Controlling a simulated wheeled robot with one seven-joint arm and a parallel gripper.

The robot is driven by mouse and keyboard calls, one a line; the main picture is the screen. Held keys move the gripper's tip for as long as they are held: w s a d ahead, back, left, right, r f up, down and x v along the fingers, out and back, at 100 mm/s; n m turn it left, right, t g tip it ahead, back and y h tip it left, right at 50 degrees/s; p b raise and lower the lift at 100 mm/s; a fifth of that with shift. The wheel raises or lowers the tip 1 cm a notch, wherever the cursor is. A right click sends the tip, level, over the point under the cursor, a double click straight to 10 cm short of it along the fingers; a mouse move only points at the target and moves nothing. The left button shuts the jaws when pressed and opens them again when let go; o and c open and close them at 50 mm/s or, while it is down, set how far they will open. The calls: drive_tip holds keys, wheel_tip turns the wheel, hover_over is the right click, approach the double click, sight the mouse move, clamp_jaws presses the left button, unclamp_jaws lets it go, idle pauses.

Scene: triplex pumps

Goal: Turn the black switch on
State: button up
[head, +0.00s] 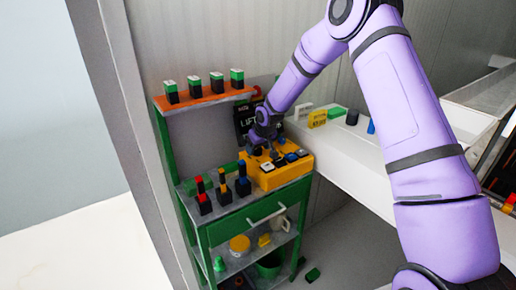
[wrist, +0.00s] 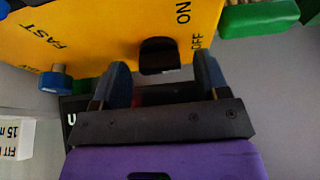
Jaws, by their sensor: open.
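A yellow control box (head: 288,176) sits on the green cart's top shelf, with several small controls on its upper face. In the wrist view, the yellow panel (wrist: 105,30) carries the black switch (wrist: 158,56), with the words ON and OFF beside it. My gripper (wrist: 162,66) is open, with one dark blue finger on each side of the switch and gaps between. I cannot tell how deep the fingertips reach or which way the switch is set. In the head view, my gripper (head: 258,150) is at the back left of the box; the black switch cannot be made out there.
A blue knob (wrist: 55,80) near the word FAST and a green part (wrist: 260,18) flank the switch. Red, yellow and blue-topped black parts (head: 223,190) stand left of the box. Several green-topped blocks (head: 217,82) stand on the orange shelf above. A white counter (head: 345,148) lies right.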

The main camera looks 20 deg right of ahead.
drive_tip(key=shift+f, duration=0.1)
drive_tip(key=shift+c, duration=0.5)
drive_tip(key=c, duration=0.8)
drive_tip(key=shift+n, duration=0.3)
drive_tip(key=n+y, duration=0.1)
drive_tip(key=n, duration=0.3)
drive_tip(key=shift+w+d+n+g+y, duration=0.1)
drive_tip(key=shift+d+n+g+y, duration=0.05)
drive_tip(key=shift+n+g+y, duration=0.2)
drive_tip(key=n+g, duration=0.1)
drive_tip(key=n, duration=0.2)
drive_tip(key=n+g+y, duration=0.1)
drive_tip(key=n, duration=0.2)
drive_tip(key=shift+w+n+g, duration=0.1)
drive_tip(key=shift+n+g, duration=0.15)
